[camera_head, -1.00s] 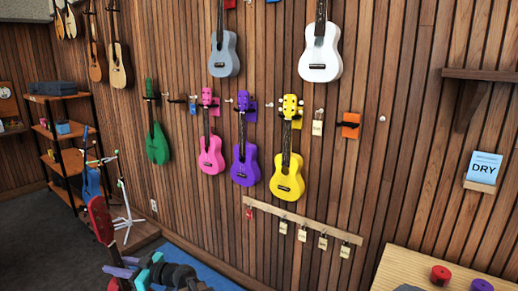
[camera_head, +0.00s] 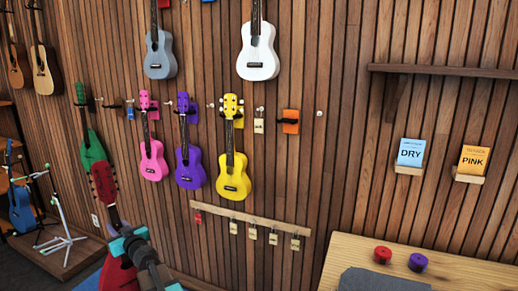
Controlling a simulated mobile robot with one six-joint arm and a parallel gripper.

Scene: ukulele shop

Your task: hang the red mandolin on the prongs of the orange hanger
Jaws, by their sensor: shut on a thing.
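The red mandolin (camera_head: 103,183) is at the lower left, its dark red headstock up and its neck leaning slightly. Its red body (camera_head: 118,277) is partly cut off by the bottom edge and partly hidden by my arm. My gripper (camera_head: 124,239), with teal fingers, is shut on the mandolin's neck. The orange hanger (camera_head: 291,121) is on the slatted wall, right of the yellow ukulele. Its dark prongs stick out and hold nothing. The mandolin is well left of the hanger and lower in the picture.
Green (camera_head: 92,150), pink (camera_head: 152,158), purple (camera_head: 189,165) and yellow (camera_head: 233,178) ukuleles hang left of the hanger. A white one (camera_head: 258,60) hangs above. A tag rail (camera_head: 250,219) runs below. A wooden table (camera_head: 450,270) stands lower right.

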